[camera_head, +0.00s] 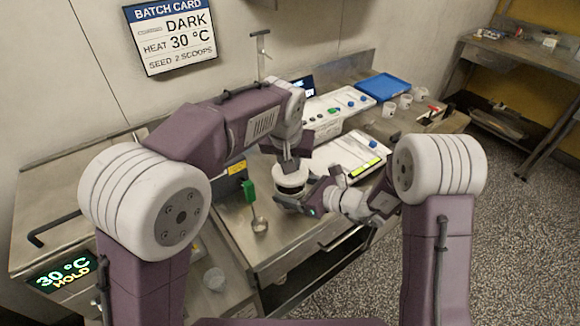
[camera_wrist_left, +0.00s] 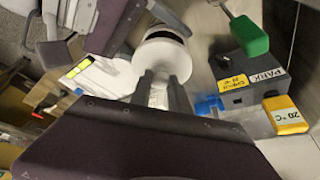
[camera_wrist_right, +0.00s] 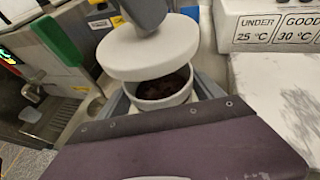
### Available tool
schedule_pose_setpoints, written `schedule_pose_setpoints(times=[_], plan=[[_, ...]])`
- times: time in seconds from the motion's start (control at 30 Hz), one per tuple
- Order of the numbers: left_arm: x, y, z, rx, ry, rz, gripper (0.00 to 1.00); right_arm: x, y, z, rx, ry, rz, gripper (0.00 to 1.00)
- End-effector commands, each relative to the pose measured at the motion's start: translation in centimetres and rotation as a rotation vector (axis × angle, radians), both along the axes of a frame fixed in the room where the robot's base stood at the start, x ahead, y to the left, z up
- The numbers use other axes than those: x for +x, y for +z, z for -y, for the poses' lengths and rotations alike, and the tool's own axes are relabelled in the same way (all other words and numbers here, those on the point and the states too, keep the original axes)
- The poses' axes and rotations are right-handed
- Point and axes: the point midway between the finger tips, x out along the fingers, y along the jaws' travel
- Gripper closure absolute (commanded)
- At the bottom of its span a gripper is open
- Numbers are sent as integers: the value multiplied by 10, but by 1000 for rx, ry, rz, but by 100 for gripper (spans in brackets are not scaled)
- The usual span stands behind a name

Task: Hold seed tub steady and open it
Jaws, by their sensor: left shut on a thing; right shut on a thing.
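The seed tub (camera_wrist_right: 165,88) is a round white tub with dark contents visible inside. My right gripper (camera_head: 305,194) is shut on its body, with a finger on either side in the right wrist view. The white round lid (camera_wrist_right: 150,50) is off the rim and sits just above the tub, leaving a dark gap. My left gripper (camera_head: 289,165) is shut on the top of the lid; the lid also shows in the left wrist view (camera_wrist_left: 165,58). The grip on the lid's top is partly hidden.
A green-handled scoop (camera_head: 249,192) is left of the tub. A dark box (camera_wrist_left: 245,75) and a yellow 20 °C tag (camera_wrist_left: 285,114) are near it. A white panel with a lit strip (camera_head: 365,168) lies behind right. A blue tray (camera_head: 380,86) and white cups are farther back.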

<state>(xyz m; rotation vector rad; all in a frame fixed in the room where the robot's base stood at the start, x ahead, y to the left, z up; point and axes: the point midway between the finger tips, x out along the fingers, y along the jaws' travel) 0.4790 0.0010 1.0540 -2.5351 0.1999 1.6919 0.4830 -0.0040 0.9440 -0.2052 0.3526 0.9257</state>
Motion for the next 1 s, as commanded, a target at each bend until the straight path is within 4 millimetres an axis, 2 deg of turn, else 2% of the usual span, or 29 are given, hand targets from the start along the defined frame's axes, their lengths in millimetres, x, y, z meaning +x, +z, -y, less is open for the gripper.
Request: schedule_pose_setpoints(times=[0.13,0.37,0.4,0.47,0.77,1.0], plan=[[0,17,0,-1,0,1,100,0,0,0,0,0,0,97],[0,19,0,0,0,-1,100,0,0,0,0,0,0,97],[0,19,0,0,0,-1,100,0,0,0,0,0,0,13],[0,19,0,0,0,-1,100,0,0,0,0,0,0,0],[0,19,0,0,0,-1,100,-2,2,5,0,-2,0,0],[0,21,0,0,0,-1,100,-27,21,41,0,-8,2,0]])
